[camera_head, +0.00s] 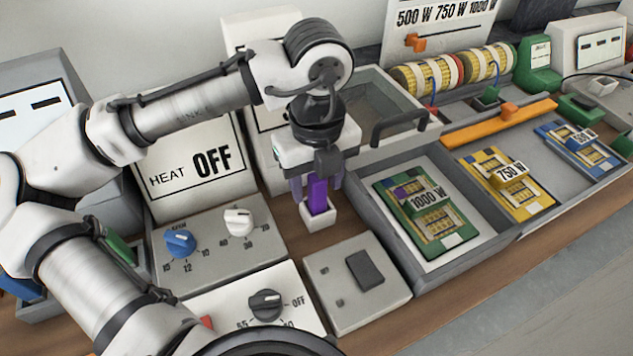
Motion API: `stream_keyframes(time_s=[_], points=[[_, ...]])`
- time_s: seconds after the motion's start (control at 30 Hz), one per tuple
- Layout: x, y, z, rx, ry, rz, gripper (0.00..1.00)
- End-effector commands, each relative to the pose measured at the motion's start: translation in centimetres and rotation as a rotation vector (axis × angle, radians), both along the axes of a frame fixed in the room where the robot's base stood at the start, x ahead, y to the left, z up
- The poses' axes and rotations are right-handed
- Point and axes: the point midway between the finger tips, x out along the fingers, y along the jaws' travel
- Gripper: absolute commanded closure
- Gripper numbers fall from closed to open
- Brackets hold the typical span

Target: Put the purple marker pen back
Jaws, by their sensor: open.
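The purple marker pen (318,193) stands upright in a small white holder (319,217) on the wooden bench. My gripper (317,186) is directly above the holder, pointing down, with a finger on either side of the pen. The fingers are open around it; whether either one touches the pen I cannot tell. The upper end of the pen is hidden by my gripper.
A grey box with a black switch (365,270) and dial panels (238,222) lie in front and left. A grey tray with a green 1000 W card (428,212) is to the right. A lidded case with a black handle (400,116) stands close behind.

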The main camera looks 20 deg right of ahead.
Motion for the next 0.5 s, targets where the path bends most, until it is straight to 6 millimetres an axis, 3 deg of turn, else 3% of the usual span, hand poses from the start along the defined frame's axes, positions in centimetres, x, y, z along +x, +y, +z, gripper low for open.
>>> stream_keyframes(time_s=[0.5], points=[[-0.1,0.0,10.8,0.0,-0.001,-0.001,0.51]])
